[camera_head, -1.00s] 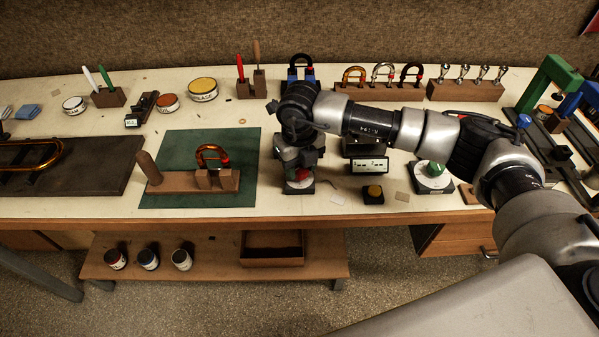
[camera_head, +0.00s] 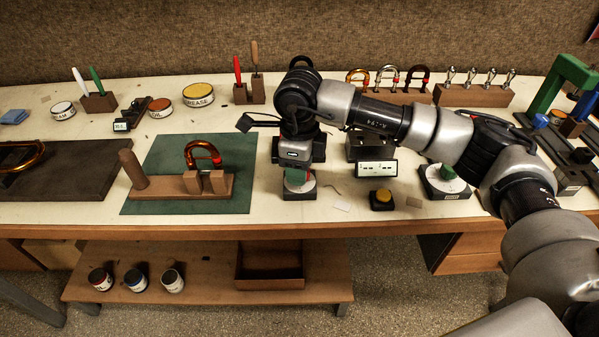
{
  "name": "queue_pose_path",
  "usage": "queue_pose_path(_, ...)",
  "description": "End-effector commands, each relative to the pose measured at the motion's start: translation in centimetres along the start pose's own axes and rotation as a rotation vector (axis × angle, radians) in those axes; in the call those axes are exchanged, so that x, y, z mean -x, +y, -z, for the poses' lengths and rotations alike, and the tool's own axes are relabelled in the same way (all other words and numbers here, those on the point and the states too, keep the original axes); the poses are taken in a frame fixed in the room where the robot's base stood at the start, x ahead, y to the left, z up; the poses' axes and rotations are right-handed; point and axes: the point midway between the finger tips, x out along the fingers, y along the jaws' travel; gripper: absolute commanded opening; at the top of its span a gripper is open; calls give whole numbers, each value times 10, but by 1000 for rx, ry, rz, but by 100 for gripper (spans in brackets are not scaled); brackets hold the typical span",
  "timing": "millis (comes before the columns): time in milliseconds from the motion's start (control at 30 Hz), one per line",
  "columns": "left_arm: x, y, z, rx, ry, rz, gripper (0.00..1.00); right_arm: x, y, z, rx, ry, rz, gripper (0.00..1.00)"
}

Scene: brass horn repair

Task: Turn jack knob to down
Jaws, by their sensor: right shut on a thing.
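My right gripper (camera_head: 297,160) points down over a small black base unit with a round white dial plate (camera_head: 300,187). It is shut on the knob (camera_head: 305,174) on this dial, which I take as the jack knob. A second dial unit (camera_head: 445,184) with a green knob (camera_head: 447,173) stands to the right, apart from the gripper. My left gripper is not in view.
A small display (camera_head: 376,168) and a black box with a yellow button (camera_head: 381,196) stand right of the gripped dial. Left is a green mat (camera_head: 155,205) with a wooden holder (camera_head: 208,185) and a copper-coloured bent tube. My right forearm crosses above the bench.

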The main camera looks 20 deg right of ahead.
Motion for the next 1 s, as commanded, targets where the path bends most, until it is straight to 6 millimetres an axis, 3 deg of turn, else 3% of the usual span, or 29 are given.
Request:
queue_pose_path(733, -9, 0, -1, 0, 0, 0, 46, 1, 0, 0, 88, -2, 2, 18)
queue_pose_path(767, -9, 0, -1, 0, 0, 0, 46, 1, 0, 0, 88, -2, 2, 45)
queue_pose_path(900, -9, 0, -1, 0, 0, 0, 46, 1, 0, 0, 87, -2, 1, 66)
queue_pose_path(1000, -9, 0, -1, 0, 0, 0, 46, 1, 0, 0, 87, -1, 1, 67)
